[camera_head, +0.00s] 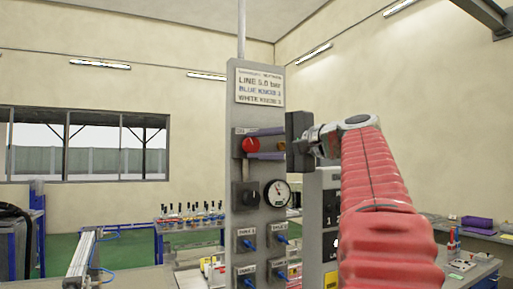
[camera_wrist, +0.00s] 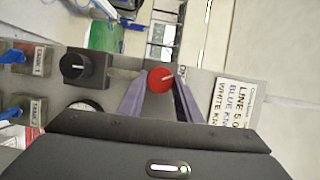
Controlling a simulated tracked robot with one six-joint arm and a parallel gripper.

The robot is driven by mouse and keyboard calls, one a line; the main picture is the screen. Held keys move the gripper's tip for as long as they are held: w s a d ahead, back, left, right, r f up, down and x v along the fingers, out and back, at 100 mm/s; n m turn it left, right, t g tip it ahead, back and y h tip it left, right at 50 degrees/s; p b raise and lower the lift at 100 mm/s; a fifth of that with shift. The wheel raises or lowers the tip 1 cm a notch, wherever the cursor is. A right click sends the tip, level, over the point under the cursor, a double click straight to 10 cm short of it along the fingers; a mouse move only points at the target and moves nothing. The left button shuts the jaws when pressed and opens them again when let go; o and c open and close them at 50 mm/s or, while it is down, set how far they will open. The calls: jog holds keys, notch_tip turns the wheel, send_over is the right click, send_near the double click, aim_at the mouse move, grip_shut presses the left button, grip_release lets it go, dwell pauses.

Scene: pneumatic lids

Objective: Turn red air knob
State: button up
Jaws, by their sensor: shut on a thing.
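The red air knob (camera_head: 250,145) sits high on the left side of a tall grey panel (camera_head: 242,90). In the wrist view the red knob (camera_wrist: 160,79) shows a pale pointer line on its face. My gripper (camera_head: 252,144) reaches in from the right with one purple finger above the knob and one below it. In the wrist view the two fingers of my gripper (camera_wrist: 161,84) are on either side of the knob, shut on it. The exact contact at the fingertips is hard to make out.
A black knob (camera_head: 245,195) sits below the red one, beside a round pressure gauge (camera_head: 277,193). Several blue-handled valves (camera_head: 247,242) are lower down. A white label plate (camera_head: 259,87) is above. Free air surrounds the panel's upper left.

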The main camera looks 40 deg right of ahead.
jog(key=shift+a+f+n+g, duration=0.1)
jog(key=shift+n+g, duration=0.6)
jog(key=shift+n, duration=0.7)
jog(key=o, duration=1)
jog(key=shift+o, duration=0.2)
jog(key=s+d+r, duration=0.1)
jog(key=s+r, duration=0.1)
jog(key=s, duration=1.1)
jog(key=shift+s, duration=0.3)
jog(key=shift+w+d+f, duration=0.1)
jog(key=shift+f, duration=0.05)
